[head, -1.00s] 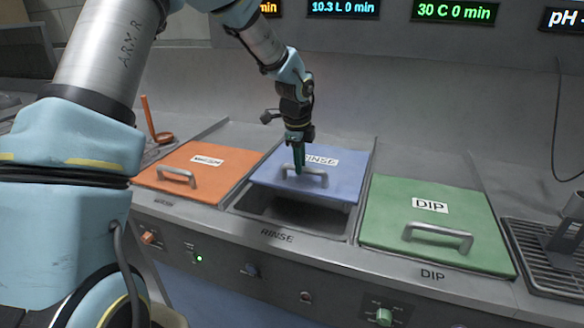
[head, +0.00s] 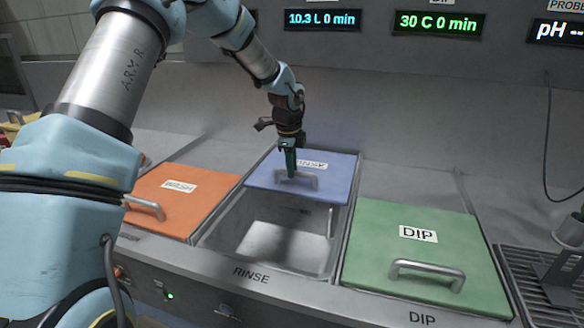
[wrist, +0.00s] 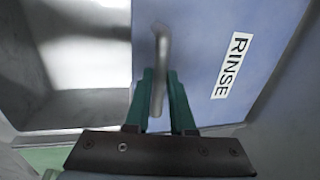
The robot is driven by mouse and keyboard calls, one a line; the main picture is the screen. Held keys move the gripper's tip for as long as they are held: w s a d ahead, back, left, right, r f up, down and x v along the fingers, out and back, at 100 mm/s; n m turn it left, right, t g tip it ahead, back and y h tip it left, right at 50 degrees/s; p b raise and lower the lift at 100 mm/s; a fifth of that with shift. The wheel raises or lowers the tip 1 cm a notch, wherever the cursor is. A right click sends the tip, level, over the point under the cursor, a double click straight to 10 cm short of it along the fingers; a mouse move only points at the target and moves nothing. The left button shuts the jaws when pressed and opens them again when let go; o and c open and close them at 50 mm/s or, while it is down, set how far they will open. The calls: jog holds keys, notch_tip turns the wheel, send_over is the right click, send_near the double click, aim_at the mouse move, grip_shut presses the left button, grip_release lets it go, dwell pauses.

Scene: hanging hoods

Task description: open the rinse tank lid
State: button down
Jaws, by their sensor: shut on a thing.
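The blue rinse lid (head: 325,187) lies slid toward the back over the rinse tank (head: 215,232), whose front part is uncovered and shows a pale inside. My gripper (head: 291,172) is shut on the metal lid handle (head: 308,181). In the wrist view the green fingers of my gripper (wrist: 160,95) close around the handle (wrist: 162,55), with the blue lid (wrist: 200,40) and its RINSE label to the right. The open tank (wrist: 85,50) shows at the left of that view.
The orange wash lid (head: 160,205) is shut at the left. The green dip lid (head: 375,235) is shut at the right, with a drain rack (head: 535,285) beyond it. A back wall with displays (head: 322,20) rises behind.

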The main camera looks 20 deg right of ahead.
jog(key=c, duration=0.8)
grip_release()
jog(key=shift+o, duration=0.2)
jog(key=shift+r, duration=0.1)
notch_tip(320, 180, up, 10)
jog(key=s+a+b, duration=0.1)
jog(key=b, duration=0.1)
jog(key=shift+s+a+r, duration=0.25)
jog(key=s+a+f+n+y, duration=0.1)
jog(key=a+n, duration=0.5)
jog(key=a, duration=0.4)
jog(key=s+a+f+n, duration=0.15)
jog(key=a+n, duration=0.35)
jog(key=a, duration=0.5)
jog(key=s+a+f+n, duration=0.2)
jog(key=s+a+n, duration=0.3)
jog(key=a+n, duration=0.2)
jog(key=s+a+f+n, duration=0.1)
jog(key=s+a+n, duration=0.5)
jog(key=a, duration=0.4)
jog(key=shift+a+f+n, duration=0.35)
jog(key=shift+a+n, duration=0.05)
jog(key=shift+n, duration=0.4)
